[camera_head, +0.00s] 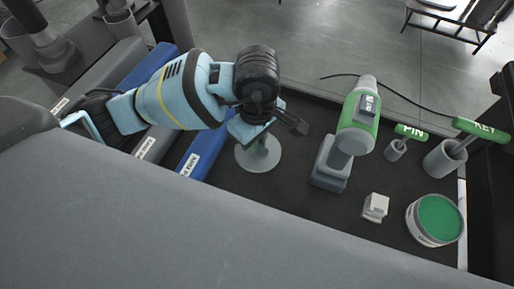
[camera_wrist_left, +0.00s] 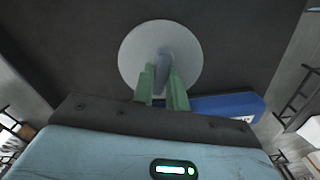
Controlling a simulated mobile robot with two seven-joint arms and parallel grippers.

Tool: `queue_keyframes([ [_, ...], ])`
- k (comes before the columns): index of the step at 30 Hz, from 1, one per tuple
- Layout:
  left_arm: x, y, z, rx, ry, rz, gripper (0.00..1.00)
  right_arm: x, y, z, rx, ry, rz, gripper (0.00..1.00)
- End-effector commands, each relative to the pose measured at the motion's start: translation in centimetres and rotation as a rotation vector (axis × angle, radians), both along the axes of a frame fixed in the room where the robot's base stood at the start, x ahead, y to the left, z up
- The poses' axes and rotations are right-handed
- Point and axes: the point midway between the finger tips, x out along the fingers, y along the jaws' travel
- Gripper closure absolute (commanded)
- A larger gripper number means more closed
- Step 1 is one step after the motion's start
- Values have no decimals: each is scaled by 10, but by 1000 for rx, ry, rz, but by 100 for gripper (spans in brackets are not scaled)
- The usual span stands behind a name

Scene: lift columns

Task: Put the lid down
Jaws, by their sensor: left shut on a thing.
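The lid (camera_head: 246,159) is a round light-grey disc with a raised handle. It is near the middle of the head view, over the dark mat, and my left gripper (camera_head: 263,144) is above it. In the left wrist view the lid (camera_wrist_left: 138,50) is seen face-on, and the green fingers of the left gripper (camera_wrist_left: 163,84) are shut on its grey handle. I cannot tell whether the lid touches the mat. A round tub (camera_head: 433,237) with a green top stands at the right of the mat. My right gripper is in neither view.
A green and grey drill (camera_head: 358,130) stands right of the lid. Beyond it are holders with green handles marked PIN (camera_head: 411,131) and KEY (camera_head: 479,129). A small white block (camera_head: 375,207) lies left of the tub. Blue bins (camera_head: 205,150) lie left of the lid.

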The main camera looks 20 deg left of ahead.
Motion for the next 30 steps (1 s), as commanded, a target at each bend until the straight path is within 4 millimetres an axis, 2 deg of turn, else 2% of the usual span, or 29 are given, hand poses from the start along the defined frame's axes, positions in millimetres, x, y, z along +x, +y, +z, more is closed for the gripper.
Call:
queue_keyframes([
  [5,-1,0,-6,1,2,0,100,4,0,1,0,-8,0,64],
  [12,-1,0,-35,0,3,-1,100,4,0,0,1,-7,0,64],
  [25,0,0,-42,0,1,-2,100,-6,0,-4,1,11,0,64],
  [26,0,0,-41,0,1,-2,81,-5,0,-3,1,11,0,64],
  [30,0,0,-40,0,0,-1,64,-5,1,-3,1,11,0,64],
])
